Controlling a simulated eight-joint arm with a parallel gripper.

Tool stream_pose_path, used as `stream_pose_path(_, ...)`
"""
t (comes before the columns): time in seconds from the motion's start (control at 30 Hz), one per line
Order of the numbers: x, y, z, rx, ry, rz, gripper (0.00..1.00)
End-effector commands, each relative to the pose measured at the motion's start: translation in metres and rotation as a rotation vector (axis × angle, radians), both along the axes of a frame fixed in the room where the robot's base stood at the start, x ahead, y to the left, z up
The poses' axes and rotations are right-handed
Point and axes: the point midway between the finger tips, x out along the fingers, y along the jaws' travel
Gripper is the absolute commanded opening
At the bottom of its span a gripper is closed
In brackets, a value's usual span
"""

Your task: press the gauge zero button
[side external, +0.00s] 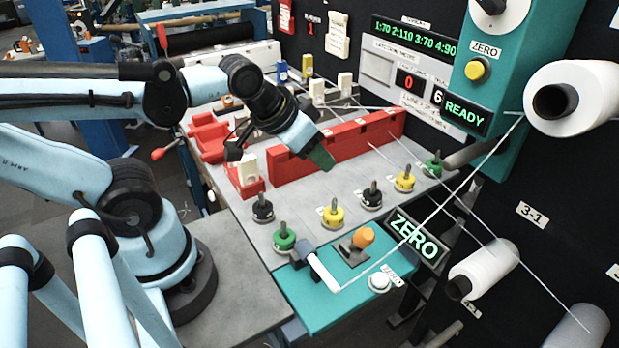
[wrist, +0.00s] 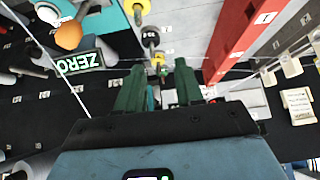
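A yellow round button (side external: 477,69) sits on the teal upright panel under a "ZERO" label. A white round button (side external: 380,281) sits on the teal front shelf near a display reading "ZERO" (side external: 418,238); that display also shows in the wrist view (wrist: 82,66). I cannot tell for certain which button is the gauge zero. My gripper (side external: 321,158) hangs above the grey table, beside the red rail, apart from both buttons. In the wrist view its two green fingers (wrist: 160,88) stand apart with nothing held between them.
Several black, yellow and green knobbed weights (side external: 333,214) stand on the grey table. An orange knob (side external: 362,238) stands near the white button. The long red rail (side external: 340,150) lies behind my gripper. Taut white threads run to spools (side external: 485,268) at the right.

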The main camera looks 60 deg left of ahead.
Motion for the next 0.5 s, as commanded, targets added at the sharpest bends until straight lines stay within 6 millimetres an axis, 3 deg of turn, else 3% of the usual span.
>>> stream_pose_path(0.03, 0.0, -0.0001, 0.0, 0.0, 0.0, 0.0, 0.28)
stream_pose_path(0.23, 0.0001, -0.0001, 0.0001, 0.001, 0.0, -0.001, 0.0)
stream_pose_path(0.5, 0.0001, -0.0001, 0.0001, 0.001, 0.0, -0.001, 0.0)
